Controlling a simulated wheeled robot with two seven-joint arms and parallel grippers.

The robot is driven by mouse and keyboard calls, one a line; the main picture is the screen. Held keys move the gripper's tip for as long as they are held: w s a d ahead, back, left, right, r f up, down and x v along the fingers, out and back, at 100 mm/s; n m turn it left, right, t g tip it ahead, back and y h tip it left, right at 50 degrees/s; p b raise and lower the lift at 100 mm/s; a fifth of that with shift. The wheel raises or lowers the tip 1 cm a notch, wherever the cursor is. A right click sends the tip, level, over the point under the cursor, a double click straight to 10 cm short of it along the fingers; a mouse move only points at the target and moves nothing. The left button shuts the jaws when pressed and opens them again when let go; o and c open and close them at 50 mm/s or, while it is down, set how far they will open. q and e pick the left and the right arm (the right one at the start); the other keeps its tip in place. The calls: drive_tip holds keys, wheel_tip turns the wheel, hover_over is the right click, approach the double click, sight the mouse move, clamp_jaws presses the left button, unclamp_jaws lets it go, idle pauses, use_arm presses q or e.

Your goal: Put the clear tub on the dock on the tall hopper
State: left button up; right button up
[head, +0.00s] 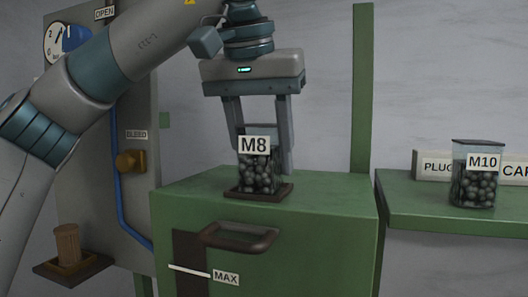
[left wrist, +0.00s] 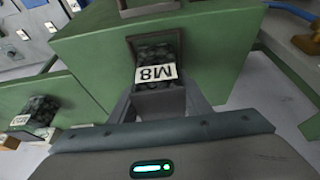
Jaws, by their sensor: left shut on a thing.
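The clear tub (head: 258,178) holds dark balls and has a white M8 label. It is upright on the brown square dock (head: 285,191) on top of the green tall hopper (head: 330,225), and looks to rest on it. My left gripper (head: 265,155) points down from above and is shut on the tub, a finger at each side. The left wrist view also shows the tub (left wrist: 155,52) between the fingers, over the hopper top (left wrist: 215,35). The tub's far side is hidden. My right gripper is not in view.
A second clear tub (head: 473,180), labelled M10, stands on a green shelf (head: 420,208) at the right, before a white sign (head: 432,166). A green post (head: 362,90) rises behind the hopper. A grey panel (head: 95,190) with a gauge and blue pipe stands left.

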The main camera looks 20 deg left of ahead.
use_arm(q)
drive_tip(key=shift+f, duration=0.15)
drive_tip(key=o, duration=1.3)
drive_tip(key=shift+w, duration=0.1)
drive_tip(key=shift+o, duration=0.2)
drive_tip(key=shift+r, duration=0.2)
drive_tip(key=b+v, duration=0.1)
drive_tip(key=v, duration=1.1)
